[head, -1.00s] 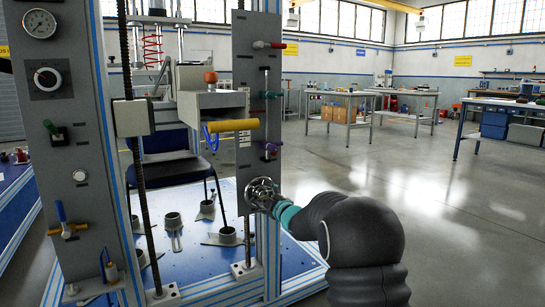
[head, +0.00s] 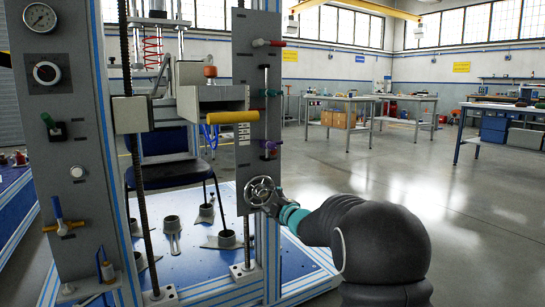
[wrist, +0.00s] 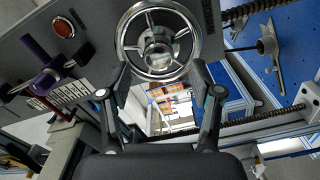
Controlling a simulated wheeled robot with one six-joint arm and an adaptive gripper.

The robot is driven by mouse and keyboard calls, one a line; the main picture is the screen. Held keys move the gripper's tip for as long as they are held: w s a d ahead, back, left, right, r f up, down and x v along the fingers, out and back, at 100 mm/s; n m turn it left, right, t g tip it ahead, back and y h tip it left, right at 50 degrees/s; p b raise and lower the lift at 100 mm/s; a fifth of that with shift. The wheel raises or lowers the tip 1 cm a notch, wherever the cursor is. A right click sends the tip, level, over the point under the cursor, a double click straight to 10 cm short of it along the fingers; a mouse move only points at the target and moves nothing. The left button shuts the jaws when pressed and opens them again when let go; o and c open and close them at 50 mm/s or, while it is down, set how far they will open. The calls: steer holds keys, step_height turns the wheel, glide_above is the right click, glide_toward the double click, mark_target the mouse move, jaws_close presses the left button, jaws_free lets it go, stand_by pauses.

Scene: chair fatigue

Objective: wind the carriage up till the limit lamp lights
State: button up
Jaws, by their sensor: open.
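The chrome spoked handwheel (head: 259,192) is low on the right grey panel in the head view. It fills the top middle of the wrist view (wrist: 157,40). My gripper (wrist: 160,70) is open, its two fingers spread at the near side of the wheel rim; contact cannot be told. In the head view my gripper (head: 274,206) is at the wheel's lower right. The grey carriage (head: 220,98) with a yellow bar sits partway up between the screws. A round dark amber-red lamp (wrist: 63,27) on the panel in the wrist view looks unlit; whether it is the limit lamp is unclear.
A purple-handled lever (wrist: 47,62) is left of the wheel in the wrist view. A threaded screw (head: 247,240) stands beside the panel. Open floor (head: 430,220) lies right of the frame.

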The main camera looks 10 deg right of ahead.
steer(key=shift+r+n, duration=0.1)
steer(key=shift+n, duration=0.5)
steer(key=n, duration=0.3)
steer(key=shift+n, duration=0.3)
steer(key=shift+n, duration=1.7)
